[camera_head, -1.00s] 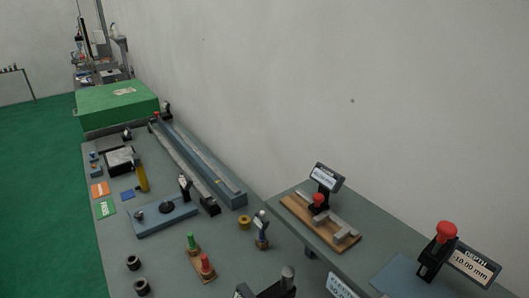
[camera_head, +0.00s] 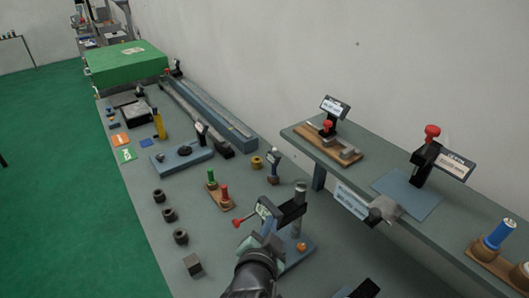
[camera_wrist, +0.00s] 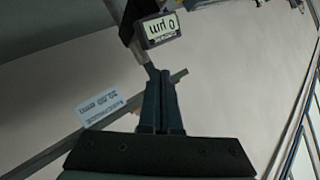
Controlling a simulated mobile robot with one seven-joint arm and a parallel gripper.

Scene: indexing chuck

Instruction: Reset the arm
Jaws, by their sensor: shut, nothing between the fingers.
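My gripper (camera_wrist: 159,74) shows in the wrist view with its two blue-grey fingers together and nothing between them. My dark wrist (camera_head: 255,272) reaches in from the bottom of the head view, where the fingertips are hard to make out. It is close to a bench gauge (camera_head: 290,212) with a black arm, a grey post and a red-tipped lever, on a blue base. The gauge's small display (camera_wrist: 160,28) shows upside down in the wrist view, just beyond the fingertips. I cannot tell whether the fingers touch the gauge.
Several dark cylinders (camera_head: 169,215) and a dark block (camera_head: 193,264) lie on the bench's left side. A raised shelf (camera_head: 410,232) on the right bears a red-knobbed device (camera_head: 428,157). Green floor (camera_head: 60,200) is clear at left.

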